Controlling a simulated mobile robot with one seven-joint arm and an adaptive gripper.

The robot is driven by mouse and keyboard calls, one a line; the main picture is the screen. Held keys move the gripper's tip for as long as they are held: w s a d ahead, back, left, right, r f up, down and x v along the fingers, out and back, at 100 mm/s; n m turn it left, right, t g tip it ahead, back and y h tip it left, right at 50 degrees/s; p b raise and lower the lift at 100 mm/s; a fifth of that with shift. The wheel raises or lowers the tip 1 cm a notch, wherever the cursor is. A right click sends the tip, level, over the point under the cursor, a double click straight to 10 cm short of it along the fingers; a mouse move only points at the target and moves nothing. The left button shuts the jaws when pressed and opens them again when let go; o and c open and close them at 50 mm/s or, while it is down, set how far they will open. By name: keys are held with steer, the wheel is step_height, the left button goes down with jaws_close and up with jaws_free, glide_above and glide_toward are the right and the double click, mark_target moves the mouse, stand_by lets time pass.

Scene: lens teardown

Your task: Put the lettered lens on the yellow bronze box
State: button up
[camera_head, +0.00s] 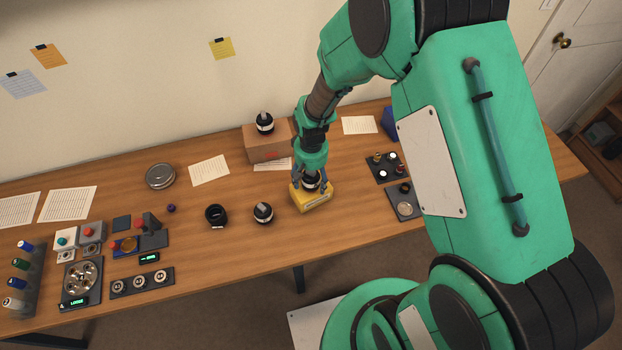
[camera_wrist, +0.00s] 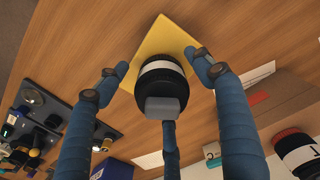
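The yellow box (camera_head: 318,201) lies near the middle of the table. A black lens with a white band (camera_head: 311,183) stands on it; it also shows in the wrist view (camera_wrist: 162,71), with a grey block on its end towards the camera. No letter is readable on its band. My gripper (camera_head: 310,186) is right over the box. In the wrist view its blue fingers (camera_wrist: 155,85) are spread around the lens, with a visible gap on the left side. Another white-banded lens (camera_head: 265,123) stands on the brown box; in the wrist view a banded lens (camera_wrist: 300,155) carries a dark mark.
A third white-banded lens (camera_head: 263,212) and a black ring-like part (camera_head: 216,215) stand left of the yellow box. The brown box (camera_head: 266,150) is behind it. Dark trays (camera_head: 387,168) with small parts lie to the right. A round tin (camera_head: 160,176) is farther left.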

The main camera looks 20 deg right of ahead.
steer(key=shift+w+r, duration=0.1)
steer(key=shift+r, duration=0.05)
steer(key=shift+r+p, duration=0.35)
steer(key=shift+r, duration=0.1)
step_height(320, 180, up, 12)
steer(key=shift+r+p, duration=0.1)
steer(key=shift+p, duration=0.5)
steer(key=shift+r, duration=0.2)
step_height(320, 180, up, 11)
steer(key=t, duration=0.1)
glide_above(317, 182)
steer(key=s+d+r+t, duration=0.2)
steer(key=s+r+t, duration=0.1)
steer(key=s+r, duration=1)
steer(key=s+r+t, duration=0.1)
steer(key=s+r, duration=0.5)
steer(key=s, duration=0.1)
steer(key=shift+d+t, duration=0.3)
steer(key=shift+d, duration=0.1)
